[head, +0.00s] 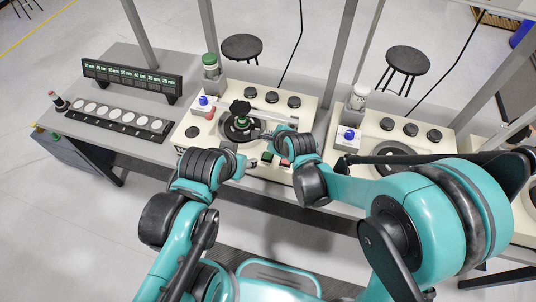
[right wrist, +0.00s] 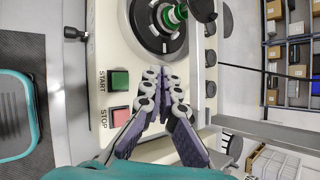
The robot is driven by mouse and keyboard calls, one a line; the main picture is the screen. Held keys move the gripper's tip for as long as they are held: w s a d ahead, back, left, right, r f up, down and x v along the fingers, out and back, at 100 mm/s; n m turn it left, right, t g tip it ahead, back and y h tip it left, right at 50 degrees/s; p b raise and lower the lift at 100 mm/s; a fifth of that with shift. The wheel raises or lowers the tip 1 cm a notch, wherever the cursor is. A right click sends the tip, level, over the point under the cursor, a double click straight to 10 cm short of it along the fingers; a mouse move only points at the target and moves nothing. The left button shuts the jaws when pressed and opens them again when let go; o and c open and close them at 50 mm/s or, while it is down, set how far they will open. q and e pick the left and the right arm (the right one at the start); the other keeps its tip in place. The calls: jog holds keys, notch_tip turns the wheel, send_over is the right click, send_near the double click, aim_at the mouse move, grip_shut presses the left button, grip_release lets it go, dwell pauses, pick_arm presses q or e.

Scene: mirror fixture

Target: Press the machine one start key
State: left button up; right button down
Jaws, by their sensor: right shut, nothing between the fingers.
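The cream machine (head: 222,103) in front of me carries a green START key (head: 267,157) and a red STOP key (head: 285,162) on its near edge. The right wrist view shows the START key (right wrist: 119,81) above the STOP key (right wrist: 120,116), both labelled. My right gripper (head: 264,134) is over the machine between the round dial and the keys. In the right wrist view, its fingers (right wrist: 161,72) are shut together and empty, to the right of the START key and apart from it. My left gripper (head: 243,161) is near the machine's front edge; its fingers are too small to judge.
A round black dial (right wrist: 146,40) with a green-topped part stands on the machine. Black knobs (head: 274,97) line its back. A blue button (head: 203,100) is at its left. A second machine (head: 372,126) stands to the right, and a strip of white discs (head: 117,116) lies left.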

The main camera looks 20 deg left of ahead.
jog(key=b, duration=0.6)
send_over(268, 156)
notch_tip(268, 156, down, 7)
jog(key=shift+f, duration=0.2)
jog(key=shift+f+b, duration=0.4)
jog(key=shift+f, duration=0.2)
dwell(0.4)
jog(key=shift+f+b, duration=0.35)
jog(key=shift+b, duration=0.1)
